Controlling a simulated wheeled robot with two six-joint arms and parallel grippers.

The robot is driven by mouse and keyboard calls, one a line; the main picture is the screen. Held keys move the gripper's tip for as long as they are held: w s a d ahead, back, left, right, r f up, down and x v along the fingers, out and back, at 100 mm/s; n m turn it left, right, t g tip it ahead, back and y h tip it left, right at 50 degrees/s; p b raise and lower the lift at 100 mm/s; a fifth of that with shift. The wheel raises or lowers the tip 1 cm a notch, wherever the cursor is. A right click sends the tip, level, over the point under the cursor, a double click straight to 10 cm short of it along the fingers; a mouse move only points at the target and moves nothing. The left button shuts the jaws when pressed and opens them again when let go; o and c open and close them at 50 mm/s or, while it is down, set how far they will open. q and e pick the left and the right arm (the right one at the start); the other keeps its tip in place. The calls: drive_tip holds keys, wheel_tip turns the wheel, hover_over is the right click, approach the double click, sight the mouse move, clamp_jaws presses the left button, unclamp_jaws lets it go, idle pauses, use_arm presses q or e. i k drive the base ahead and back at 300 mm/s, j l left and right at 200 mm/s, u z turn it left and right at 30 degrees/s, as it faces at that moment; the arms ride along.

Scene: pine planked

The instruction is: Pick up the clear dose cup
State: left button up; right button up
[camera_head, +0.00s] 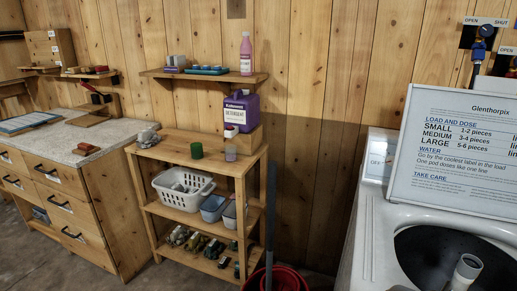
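A small clear cup (231,153), greyish and see-through, stands upright on the top of the wooden shelf unit (172,151), near its right front. Just behind and above it is the purple detergent jug (241,112), set on a wooden block (248,138), with a reddish and white part at its lower front. A green cup (196,150) stands to the left of the clear cup, apart from it. Neither of my grippers shows in the head view.
A white basket (184,188) and grey-blue bins (213,208) fill the middle shelf. A wall shelf (203,76) with a pink bottle (246,54) hangs above. A red bucket (285,279) stands at the unit's right front. An open washer (375,226) with a sign (460,150) is at right.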

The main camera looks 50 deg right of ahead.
sight(230, 151)
drive_tip(key=i+j+z, duration=0.15)
drive_tip(key=z, duration=0.3)
drive_tip(key=i+j+z, duration=0.25)
drive_tip(key=z, duration=0.2)
drive_tip(key=i+j+z, duration=0.3)
drive_tip(key=z, duration=0.2)
drive_tip(key=i+j+z, duration=0.1)
drive_tip(key=j+z, duration=0.35)
